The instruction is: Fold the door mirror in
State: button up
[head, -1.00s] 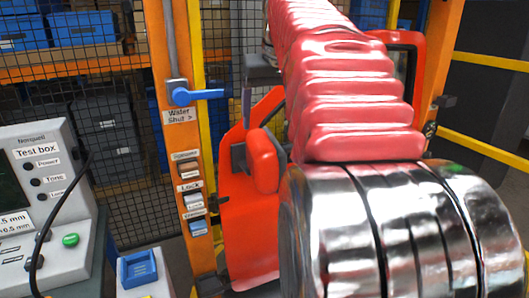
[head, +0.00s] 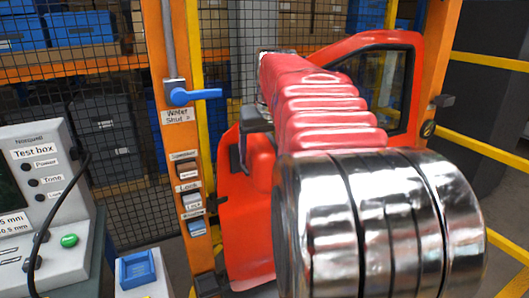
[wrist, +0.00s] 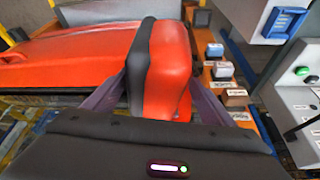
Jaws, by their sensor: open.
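The red door (head: 250,225) stands upright in the orange frame, with its window at the upper right. Its door mirror (head: 261,163) has a red shell and a dark inner side, and sticks out from the door in the head view. In the wrist view the mirror (wrist: 165,68) stands between the two fingers of my gripper (wrist: 158,88). The fingers are open, one on each side of it. I cannot tell whether either finger touches the mirror. In the head view my own arm hides much of the door.
An orange post (head: 185,130) with a blue lever (head: 195,95) and several small labelled switches (head: 192,200) stands left of the door. Yellow rails (head: 485,155) are at right.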

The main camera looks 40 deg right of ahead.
jog(key=shift+c, duration=0.7)
jog(key=c, duration=1.3)
jog(key=shift+d, duration=0.15)
jog(key=shift+c, duration=0.4)
